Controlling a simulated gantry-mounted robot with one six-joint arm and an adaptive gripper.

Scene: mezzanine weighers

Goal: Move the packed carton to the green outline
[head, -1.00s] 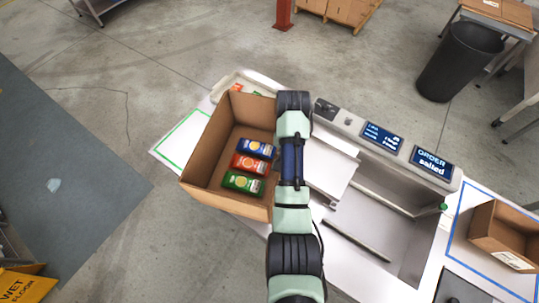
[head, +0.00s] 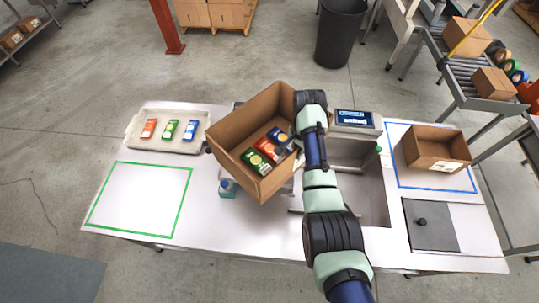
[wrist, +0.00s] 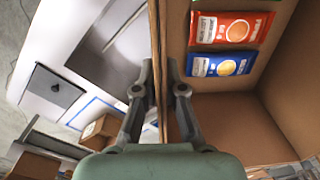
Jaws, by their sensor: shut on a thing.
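The brown open-topped carton (head: 232,133) is held tilted above the middle of the table. Several packets, among them green, red (head: 268,147) and blue, lie inside; red (wrist: 230,29) and blue (wrist: 219,66) ones also show in the wrist view. My gripper (wrist: 163,68) is shut on one carton wall, a finger on each side; in the head view my arm partly hides this grip. The green outline (head: 187,190) is on the left of the white table and its inside is bare. The carton is to its right in the picture, not over it.
A pale tray (head: 198,147) with orange, green and blue packets stands behind the outline. A small teal-and-blue item (head: 227,188) sits beneath the carton's left side. Another open carton (head: 437,150) stands in the blue outline (head: 398,184) at the right, behind a grey panel (head: 417,242).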

